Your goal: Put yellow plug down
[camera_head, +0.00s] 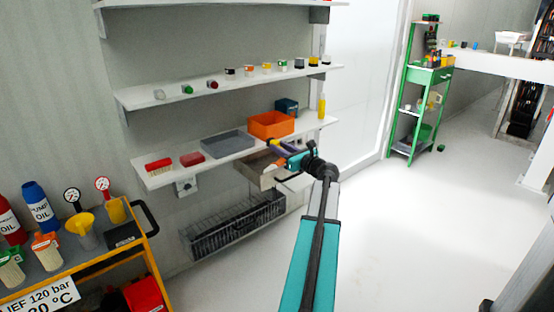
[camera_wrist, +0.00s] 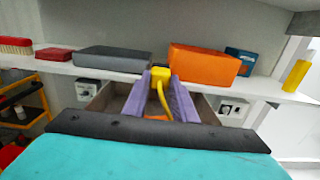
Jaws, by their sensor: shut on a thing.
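My gripper (camera_wrist: 160,75) has two purple fingers shut on the yellow plug (camera_wrist: 159,82), whose curved yellow tail hangs down between them. In the wrist view, the fingers are in front of an open brown bin (camera_wrist: 101,99) under the shelf edge. They hide much of its inside. Something orange shows low between the fingers, and I cannot tell what it is.
The shelf holds a grey tray (camera_head: 228,144), an orange bin (camera_head: 271,125), red items, a dark teal box (camera_head: 287,106) and a yellow bottle (camera_head: 322,106). A wire basket (camera_head: 233,224) is below. A yellow cart (camera_head: 142,235) stands at left.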

